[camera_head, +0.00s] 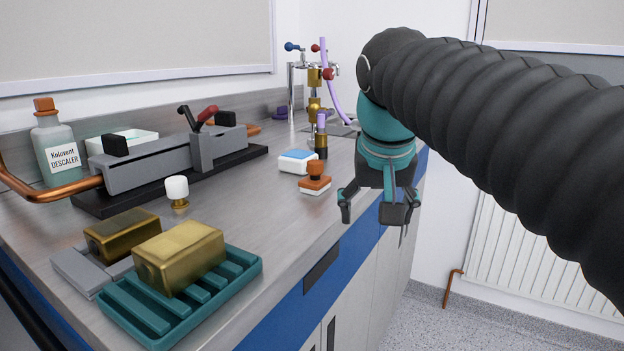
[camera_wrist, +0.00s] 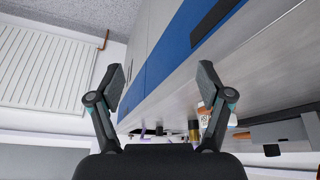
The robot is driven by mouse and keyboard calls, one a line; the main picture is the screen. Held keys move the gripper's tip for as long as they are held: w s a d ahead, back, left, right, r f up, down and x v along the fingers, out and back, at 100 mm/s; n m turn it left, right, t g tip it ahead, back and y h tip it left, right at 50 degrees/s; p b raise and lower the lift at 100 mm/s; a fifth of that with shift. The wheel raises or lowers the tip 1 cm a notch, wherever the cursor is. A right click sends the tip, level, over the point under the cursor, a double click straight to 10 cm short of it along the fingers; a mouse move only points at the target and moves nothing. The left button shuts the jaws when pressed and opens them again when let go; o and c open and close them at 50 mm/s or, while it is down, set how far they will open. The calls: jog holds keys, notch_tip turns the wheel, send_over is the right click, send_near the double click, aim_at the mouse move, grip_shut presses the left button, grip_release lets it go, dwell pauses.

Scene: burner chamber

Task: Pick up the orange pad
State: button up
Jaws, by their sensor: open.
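The orange pad (camera_head: 315,184) is a small block with an orange top, a white lower part and a brown-orange knob. It sits on the steel counter, left of my gripper in the head view. In the wrist view it shows partly behind the right finger (camera_wrist: 204,113). My gripper (camera_head: 374,210) points down near the counter's front edge, to the right of the pad and apart from it. Its fingers are spread and nothing is between them, as the wrist view also shows (camera_wrist: 160,82).
A blue-and-white block (camera_head: 297,162) and a brass-and-black cylinder (camera_head: 321,140) stand close behind the pad. A white-topped brass knob (camera_head: 178,192) stands to the left. Counter between tray and pad is clear.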

jog(key=w+a+r+m, duration=0.1)
jog(key=w+a+r, duration=0.3)
jog(key=w+r, duration=0.25)
jog(key=m+h, duration=0.1)
jog(key=m, duration=0.1)
send_near(316, 162)
jog(key=shift+g, duration=0.4)
jog(key=x, duration=0.7)
jog(key=shift+w+d, duration=0.2)
jog(key=shift+w, duration=0.25)
jog(key=shift+x, duration=2.7)
jog(key=shift+a, duration=0.2)
jog(key=c, duration=1.3)
